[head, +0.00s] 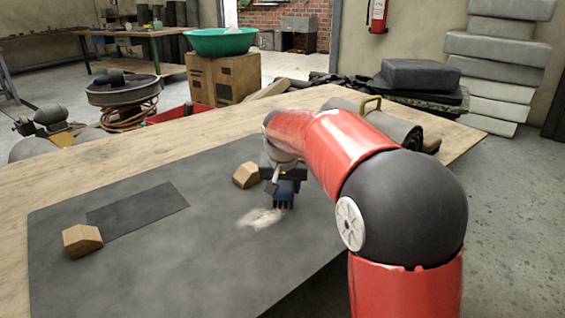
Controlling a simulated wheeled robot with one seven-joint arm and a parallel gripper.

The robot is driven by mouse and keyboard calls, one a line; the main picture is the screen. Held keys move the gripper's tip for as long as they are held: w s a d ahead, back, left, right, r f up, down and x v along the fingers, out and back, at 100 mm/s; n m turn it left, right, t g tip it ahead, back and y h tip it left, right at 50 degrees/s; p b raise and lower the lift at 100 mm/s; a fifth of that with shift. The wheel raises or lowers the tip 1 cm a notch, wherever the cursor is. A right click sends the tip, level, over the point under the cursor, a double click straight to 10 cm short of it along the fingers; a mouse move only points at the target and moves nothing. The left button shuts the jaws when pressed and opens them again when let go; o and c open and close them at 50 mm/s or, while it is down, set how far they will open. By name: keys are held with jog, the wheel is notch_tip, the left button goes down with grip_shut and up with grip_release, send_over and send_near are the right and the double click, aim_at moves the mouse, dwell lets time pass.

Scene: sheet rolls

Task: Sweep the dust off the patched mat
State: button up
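A dark grey mat (110,275) lies flat on the wooden table, with a darker rectangular patch (138,211) on its left part. A pale smear of dust (261,217) lies on the mat right of the patch. My gripper (284,176) is low over the mat, just behind and right of the dust. I cannot tell whether the bristles touch the mat. My red arm hides the mat's right side.
One wooden block (82,241) sits on the mat by the patch's near left corner, another (246,175) just left of my gripper. The mat between patch and dust is clear.

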jog(key=shift+r+p, duration=1.55)
jog(key=shift+r, duration=0.9)
